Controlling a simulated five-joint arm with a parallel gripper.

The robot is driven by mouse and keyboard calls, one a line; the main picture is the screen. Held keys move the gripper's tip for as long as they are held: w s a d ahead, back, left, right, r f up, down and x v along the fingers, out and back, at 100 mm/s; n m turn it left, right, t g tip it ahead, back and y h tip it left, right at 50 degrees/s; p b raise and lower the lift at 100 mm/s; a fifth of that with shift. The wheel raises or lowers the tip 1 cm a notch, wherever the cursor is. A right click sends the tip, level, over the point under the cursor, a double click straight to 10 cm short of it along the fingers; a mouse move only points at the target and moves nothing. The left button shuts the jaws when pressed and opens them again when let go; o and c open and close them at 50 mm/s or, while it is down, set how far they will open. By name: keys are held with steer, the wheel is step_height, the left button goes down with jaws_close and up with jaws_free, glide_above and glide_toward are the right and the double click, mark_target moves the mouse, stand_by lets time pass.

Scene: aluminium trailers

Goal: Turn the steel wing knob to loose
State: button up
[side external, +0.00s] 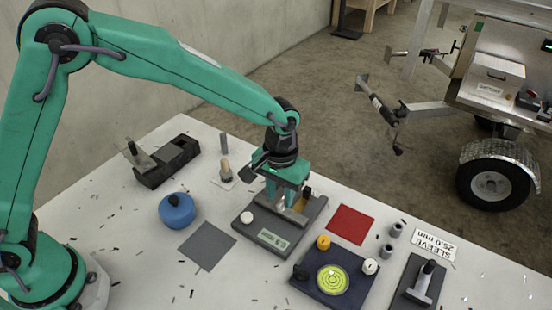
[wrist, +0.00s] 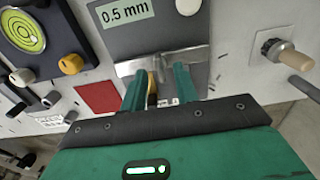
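A dark grey gauge block (side external: 258,238) stands mid-table, and its label reads 0.5 mm in the wrist view (wrist: 122,12). A shiny steel piece (side external: 299,210) sits on the block, seen also in the wrist view (wrist: 195,57). It may be the wing knob, but its shape is partly hidden by my fingers. My gripper (side external: 285,200) points down over it. In the wrist view its two green fingers (wrist: 160,70) are apart, one on each side of the steel piece's middle. A brass-coloured part (wrist: 152,88) shows between them. Contact with the steel cannot be made out.
A round level (side external: 333,279) with yellow (side external: 323,242) and white knobs is at front right. A red mat (side external: 351,224) lies right of the block. A wooden-handled knob (side external: 225,172), a blue round pot (side external: 178,211) and a dark vise (side external: 165,160) are to the left. A black-handled fixture (side external: 424,284) stands far right.

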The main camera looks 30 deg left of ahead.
mark_target(280, 200)
steer(key=shift+r, duration=3.45)
steer(key=s+a+r+t, duration=0.1)
steer(key=s+a+r, duration=0.3)
steer(key=a+r, duration=0.25)
steer(key=s+a+r+t, duration=0.25)
steer(key=a+r, duration=0.25)
steer(key=a, duration=0.3)
steer(key=s+a+t, duration=0.2)
steer(key=s+a, duration=0.7)
steer(key=s, duration=0.4)
steer(key=shift+r, duration=0.25)
